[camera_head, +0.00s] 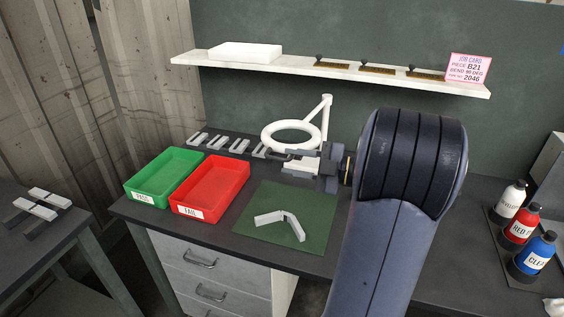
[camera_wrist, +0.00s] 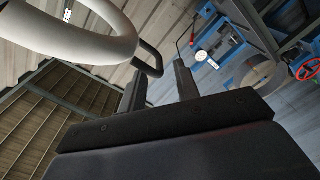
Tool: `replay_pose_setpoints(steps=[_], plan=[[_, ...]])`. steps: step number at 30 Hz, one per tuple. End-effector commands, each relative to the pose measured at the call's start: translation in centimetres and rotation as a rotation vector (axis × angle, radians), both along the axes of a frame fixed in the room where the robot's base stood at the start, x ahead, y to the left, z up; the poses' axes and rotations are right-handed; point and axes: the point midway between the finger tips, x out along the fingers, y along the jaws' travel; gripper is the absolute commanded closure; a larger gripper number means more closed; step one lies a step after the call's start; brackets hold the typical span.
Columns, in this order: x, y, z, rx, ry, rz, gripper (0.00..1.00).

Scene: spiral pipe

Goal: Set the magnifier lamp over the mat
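The magnifier lamp (camera_head: 291,123) has a white ring head on a white jointed arm and stands at the back of the bench. Its ring also fills the upper left of the wrist view (camera_wrist: 95,50), with a dark loop handle (camera_wrist: 157,57) on it. My gripper (camera_head: 293,161) is beside the ring's near right side. In the wrist view its two fingers (camera_wrist: 161,75) are apart, with the handle close to the left fingertip. I cannot tell whether they touch.
A red tray (camera_head: 222,170) and a green tray (camera_head: 150,183) stand left of the mat. Several pale holders (camera_head: 238,146) line the back. A shelf (camera_head: 350,72) with brushes and a job card (camera_head: 468,68) hangs above. Bottles (camera_head: 521,224) stand at right.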

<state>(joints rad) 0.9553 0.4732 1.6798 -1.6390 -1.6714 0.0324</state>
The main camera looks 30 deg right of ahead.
Motion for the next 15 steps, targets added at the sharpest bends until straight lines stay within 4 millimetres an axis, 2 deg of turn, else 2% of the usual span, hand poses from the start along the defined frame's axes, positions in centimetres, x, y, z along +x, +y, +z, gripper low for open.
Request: replay_pose_setpoints(steps=[3,7,15], plan=[[-1.8,-1.8,-0.2,-0.001,0.0,-0.007,0.69],[-3.5,-3.3,-0.2,0.0,0.001,-0.004,0.69],[-5.1,-4.6,-0.1,0.0,0.003,-0.002,0.69]])
